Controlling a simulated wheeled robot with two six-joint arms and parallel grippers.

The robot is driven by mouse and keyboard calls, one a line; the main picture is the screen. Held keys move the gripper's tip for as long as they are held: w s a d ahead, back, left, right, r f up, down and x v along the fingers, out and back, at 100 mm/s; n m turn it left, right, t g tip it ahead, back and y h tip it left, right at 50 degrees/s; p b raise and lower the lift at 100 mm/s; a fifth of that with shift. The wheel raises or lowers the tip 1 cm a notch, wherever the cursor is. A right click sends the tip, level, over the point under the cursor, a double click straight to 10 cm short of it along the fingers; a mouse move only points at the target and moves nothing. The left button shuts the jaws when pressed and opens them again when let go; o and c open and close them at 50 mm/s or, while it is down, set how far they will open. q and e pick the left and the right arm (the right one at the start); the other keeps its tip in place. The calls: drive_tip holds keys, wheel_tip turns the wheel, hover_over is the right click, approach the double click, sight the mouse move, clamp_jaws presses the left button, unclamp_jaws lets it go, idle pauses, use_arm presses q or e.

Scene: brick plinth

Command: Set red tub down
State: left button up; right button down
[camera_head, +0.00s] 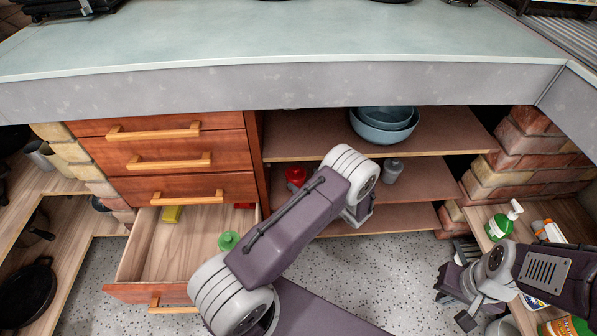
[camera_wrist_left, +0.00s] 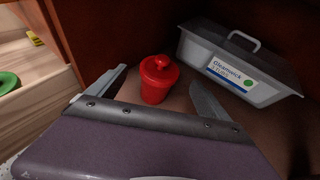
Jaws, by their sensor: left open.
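The red tub (camera_head: 296,176) stands upright on the middle open shelf, close to the left side panel. In the left wrist view the lidded tub (camera_wrist_left: 156,82) sits on the brown shelf board. My left gripper (camera_wrist_left: 160,78) is open, with one finger on each side of the tub and a visible gap to both. In the head view my left arm hides its own gripper. My right gripper (camera_head: 462,290) is at the lower right, away from the tub; its finger gap is unclear.
A grey caddy (camera_wrist_left: 243,70) with a label stands just behind and right of the tub. An open drawer (camera_head: 150,245) at left holds a green-lidded item (camera_head: 228,240) and a yellow item (camera_head: 171,214). Blue bowls (camera_head: 384,124) sit on the shelf above.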

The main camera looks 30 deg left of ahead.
use_arm(q)
drive_tip(key=p+v, duration=0.1)
drive_tip(key=v, duration=0.4)
drive_tip(key=s+a+r+n+g+h, duration=0.1)
drive_tip(key=s+r+n+g+h, duration=0.15)
drive_tip(key=s+n+g, duration=0.35)
drive_tip(key=s+a+r+n+g+h, duration=0.1)
drive_tip(key=s+r+n+h, duration=0.15)
drive_tip(key=s+n, duration=0.35)
drive_tip(key=s+d+r+n+t+h, duration=0.2)
drive_tip(key=s+d+r+n+h, duration=0.4)
drive_tip(key=n, duration=0.5)
drive_tip(key=s+d+h, duration=0.1)
drive_tip(key=s, duration=0.1)
drive_tip(key=shift+s+d+r+n, duration=0.2)
drive_tip(key=shift+s+d+n, duration=0.1)
drive_tip(key=shift+d+n, duration=0.1)
